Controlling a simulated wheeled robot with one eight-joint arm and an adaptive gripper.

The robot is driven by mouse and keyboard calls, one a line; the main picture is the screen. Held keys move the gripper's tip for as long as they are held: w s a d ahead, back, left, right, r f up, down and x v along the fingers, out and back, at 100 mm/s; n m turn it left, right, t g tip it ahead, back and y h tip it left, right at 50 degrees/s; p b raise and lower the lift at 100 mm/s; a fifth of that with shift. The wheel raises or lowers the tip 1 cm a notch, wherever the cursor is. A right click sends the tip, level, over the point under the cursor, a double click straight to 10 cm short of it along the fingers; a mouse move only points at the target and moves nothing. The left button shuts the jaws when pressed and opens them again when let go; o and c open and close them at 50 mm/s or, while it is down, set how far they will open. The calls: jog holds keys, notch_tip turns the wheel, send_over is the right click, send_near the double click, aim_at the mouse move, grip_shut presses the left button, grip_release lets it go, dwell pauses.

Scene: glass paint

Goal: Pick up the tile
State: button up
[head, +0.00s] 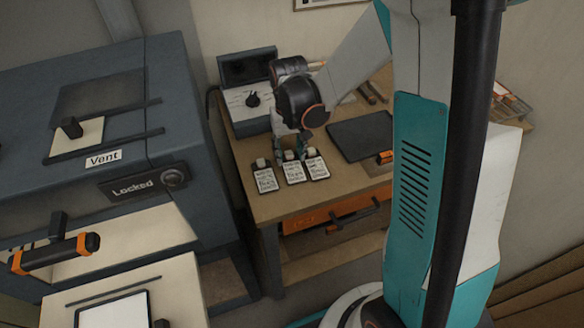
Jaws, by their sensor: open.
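Three small white cards with dark borders and printed lines lie in a row on the wooden table: a left one (266,180), a middle one (294,172) and a right one (317,168). Each has a small pale piece at its far edge, perhaps a tile; they are too small to tell. My gripper (290,155) points down, open, over the far end of the middle card. Its fingers partly hide the middle piece. I cannot tell whether they touch it.
A grey control box with a black knob (252,99) stands behind my gripper on the table (262,208). A dark flat slab (361,138) and an orange-and-black object (385,157) lie to the right. A large blue-grey cabinet marked "Vent" and "Locked" (130,188) stands at left.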

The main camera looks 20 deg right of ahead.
aim_at(289, 154)
grip_shut()
jog(key=shift+r, duration=0.15)
notch_tip(289, 154, up, 23)
jog(key=p, duration=0.8)
jog(key=shift+f, duration=0.2)
dwell(0.3)
